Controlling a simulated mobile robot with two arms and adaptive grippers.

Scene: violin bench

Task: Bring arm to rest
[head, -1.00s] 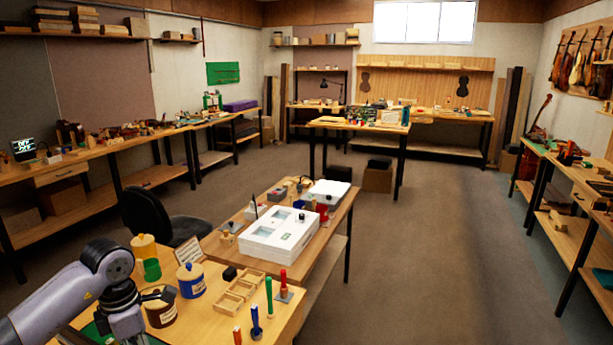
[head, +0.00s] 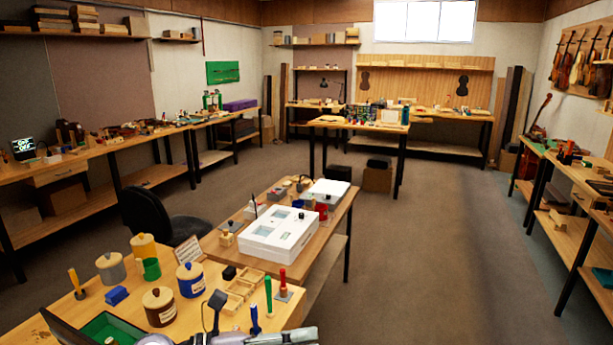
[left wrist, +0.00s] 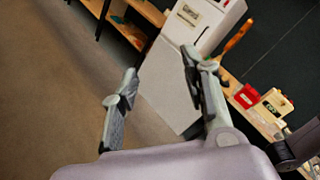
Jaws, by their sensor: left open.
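My left arm (head: 160,340) shows only as small grey and dark parts at the bottom edge of the head view, low over the front of the near bench. In the left wrist view my left gripper (left wrist: 158,72) is open. Its two fingers stand apart with nothing between them. Behind them are bare floor and a white cabinet (left wrist: 170,85), seen at a tilt. My right gripper is in no view.
The near bench holds a brown jar (head: 160,308), a blue jar (head: 191,281), a grey jar (head: 110,268), a green tray (head: 108,328) and upright tools. A white machine (head: 278,234) stands on the bench behind. The floor at right is clear.

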